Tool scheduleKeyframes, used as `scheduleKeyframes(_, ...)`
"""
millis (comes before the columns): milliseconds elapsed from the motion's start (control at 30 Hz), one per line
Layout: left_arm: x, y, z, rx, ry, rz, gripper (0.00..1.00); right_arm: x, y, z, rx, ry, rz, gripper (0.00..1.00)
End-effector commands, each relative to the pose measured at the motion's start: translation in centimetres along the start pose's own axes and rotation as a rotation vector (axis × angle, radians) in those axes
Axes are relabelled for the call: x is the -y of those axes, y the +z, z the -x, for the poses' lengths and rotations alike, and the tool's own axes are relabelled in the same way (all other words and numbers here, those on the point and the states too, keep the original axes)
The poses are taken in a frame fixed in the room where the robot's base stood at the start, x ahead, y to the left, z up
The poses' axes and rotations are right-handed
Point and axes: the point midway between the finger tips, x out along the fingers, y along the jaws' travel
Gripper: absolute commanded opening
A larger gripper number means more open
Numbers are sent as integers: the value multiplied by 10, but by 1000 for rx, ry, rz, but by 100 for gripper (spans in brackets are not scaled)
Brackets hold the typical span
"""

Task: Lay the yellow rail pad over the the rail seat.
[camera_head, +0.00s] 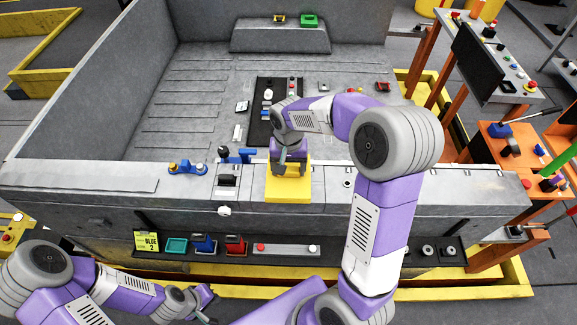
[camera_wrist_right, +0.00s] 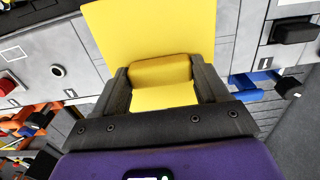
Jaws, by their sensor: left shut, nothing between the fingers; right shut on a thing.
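The yellow rail pad (camera_head: 289,194) is a flat plate at the front ledge of the grey bed, in the middle of the head view. My right gripper (camera_head: 291,168) is above it, pointing down. In the right wrist view, the fingers of this gripper (camera_wrist_right: 163,74) are shut on a raised yellow block of the pad (camera_wrist_right: 150,28), and the plate spreads out beyond them. Whether the pad touches the ledge cannot be told. I cannot make out the rail seat; the pad and gripper cover the ledge there. My left gripper (camera_head: 203,298) is shut and empty at the lower left, away from the pad.
The front ledge (camera_head: 405,183) runs across the view. Blue fittings (camera_head: 186,168) and a black block (camera_head: 228,180) stand on it left of the pad. Below hangs a dark shelf with a teal tray (camera_head: 176,245). Orange stands (camera_head: 510,150) are at the right.

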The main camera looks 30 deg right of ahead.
Motion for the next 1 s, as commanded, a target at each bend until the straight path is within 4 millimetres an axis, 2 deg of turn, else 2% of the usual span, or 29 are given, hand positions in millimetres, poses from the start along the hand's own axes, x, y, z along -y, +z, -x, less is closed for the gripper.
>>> scheduleKeyframes(433, 0, 0, 0, 0, 0, 0, 0, 0, 0, -1, 0, 0, 0, 41)
scheduleKeyframes(1000, 4, 0, -11, 0, 0, 0, 0, 0, 0, -15, 0, 0, 0, 41)
